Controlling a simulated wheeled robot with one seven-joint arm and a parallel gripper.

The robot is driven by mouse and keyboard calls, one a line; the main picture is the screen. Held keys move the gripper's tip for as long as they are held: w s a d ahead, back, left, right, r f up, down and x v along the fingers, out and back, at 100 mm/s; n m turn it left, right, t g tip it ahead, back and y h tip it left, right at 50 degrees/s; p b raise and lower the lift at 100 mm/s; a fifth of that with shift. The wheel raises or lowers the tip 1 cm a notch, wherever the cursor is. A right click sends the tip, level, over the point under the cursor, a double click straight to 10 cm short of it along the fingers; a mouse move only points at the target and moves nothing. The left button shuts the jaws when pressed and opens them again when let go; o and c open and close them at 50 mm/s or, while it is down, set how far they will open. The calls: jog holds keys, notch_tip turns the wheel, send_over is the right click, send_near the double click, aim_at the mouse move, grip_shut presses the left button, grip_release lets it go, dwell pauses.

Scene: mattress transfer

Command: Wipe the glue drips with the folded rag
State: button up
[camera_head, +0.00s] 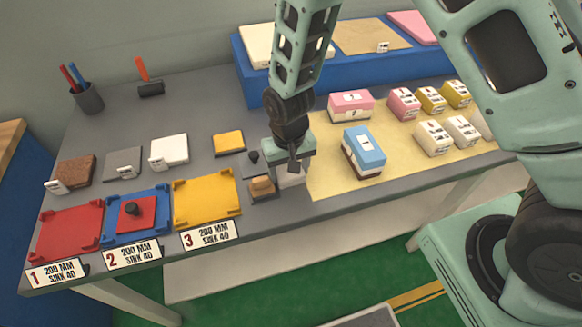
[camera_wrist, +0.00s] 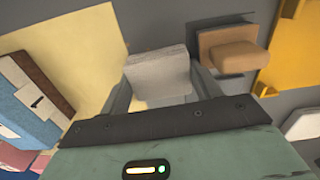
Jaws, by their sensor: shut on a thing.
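My gripper (camera_head: 289,168) is low over the grey table near its front edge, just left of the pale yellow sheet. In the wrist view my gripper (camera_wrist: 160,92) is shut on a pale grey-white folded rag (camera_wrist: 158,72), which sits between the two fingers. The rag also shows as a whitish patch under the gripper in the head view (camera_head: 291,181). I cannot tell whether it touches the table. I cannot make out any glue drips in either view.
A tan block (camera_head: 262,186) lies close left of my gripper; it also shows in the wrist view (camera_wrist: 235,55). A yellow tray (camera_head: 207,198) lies further left. A blue-topped box (camera_head: 365,148) and several small boxes stand on the pale yellow sheet (camera_head: 325,182) to the right.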

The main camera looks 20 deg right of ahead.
aim_at(311, 174)
jog(key=shift+d, duration=3.6)
jog(key=shift+s+f, duration=0.1)
jog(key=shift+a, duration=0.15)
jog(key=shift+s+a, duration=0.1)
jog(key=shift+a, duration=0.5)
jog(key=shift+a+r+p, duration=0.2)
jog(key=shift+a+p, duration=0.4)
jog(key=shift+a, duration=2.4)
jog(key=shift+f, duration=0.15)
